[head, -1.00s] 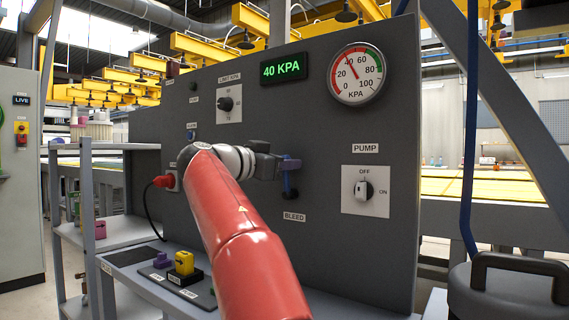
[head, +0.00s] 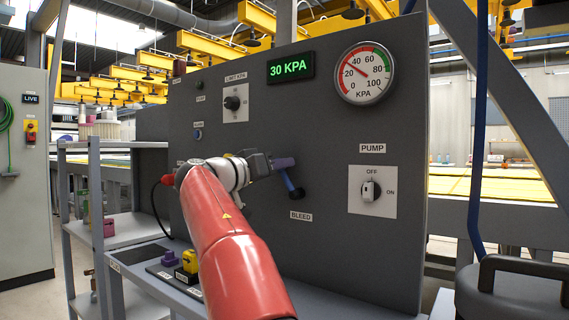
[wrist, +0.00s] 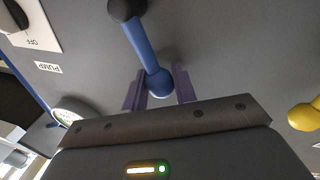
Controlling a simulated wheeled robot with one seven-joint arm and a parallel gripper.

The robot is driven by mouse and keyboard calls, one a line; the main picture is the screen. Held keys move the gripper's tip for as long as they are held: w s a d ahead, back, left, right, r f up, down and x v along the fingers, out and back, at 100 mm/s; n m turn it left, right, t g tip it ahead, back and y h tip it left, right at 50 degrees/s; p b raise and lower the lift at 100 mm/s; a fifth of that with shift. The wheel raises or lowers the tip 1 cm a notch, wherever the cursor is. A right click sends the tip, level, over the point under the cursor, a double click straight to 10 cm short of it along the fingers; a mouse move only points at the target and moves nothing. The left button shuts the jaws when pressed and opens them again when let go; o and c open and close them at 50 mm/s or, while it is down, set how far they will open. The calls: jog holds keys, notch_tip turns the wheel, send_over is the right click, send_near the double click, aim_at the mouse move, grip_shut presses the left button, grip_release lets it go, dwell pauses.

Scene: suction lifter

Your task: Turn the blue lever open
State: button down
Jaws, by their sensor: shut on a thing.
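The blue lever (head: 289,181) is on the dark panel above the BLEED label (head: 301,216). My gripper (head: 284,163) is at the lever's upper end. The inner contact faces are partly hidden.
The green display (head: 291,67) reads 30 KPA, and the dial gauge (head: 365,73) is beside it. The PUMP switch (head: 371,191) is to the right of the lever. Yellow and purple blocks (head: 188,262) sit on the shelf below. A yellow knob (wrist: 304,115) shows in the wrist view.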

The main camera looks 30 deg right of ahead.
aim_at(276, 188)
jog(key=w+f+n, duration=0.1)
jog(key=n, duration=0.1)
jog(key=f+n+t+b, duration=0.1)
jog(key=n, duration=0.2)
jog(key=w+a+f+n, duration=0.1)
jog(key=n, duration=0.1)
jog(key=shift+w+f+t+h+b, duration=0.15)
jog(key=shift+w+t+h+b, duration=0.15)
jog(key=shift+w+t+b, duration=0.1)
jog(key=n, duration=0.1)
jog(key=f+n, duration=0.1)
jog(key=n+b, duration=0.1)
jog(key=shift+w+a+f+t, duration=0.1)
jog(key=shift+w+f+t, duration=0.15)
jog(key=shift+t, duration=0.15)
jog(key=shift+w+f+n+t+b, duration=0.1)
jog(key=shift+f+n+t+b, duration=0.25)
jog(key=shift+n, duration=0.7)
jog(key=shift+f+n+t+b, duration=0.15)
jog(key=shift+f+n+b, duration=0.3)
jog(key=shift+n, duration=0.6)
jog(key=shift+f, duration=0.2)
jog(key=c, duration=1.1)
grip_release()
jog(key=shift+c, duration=0.2)
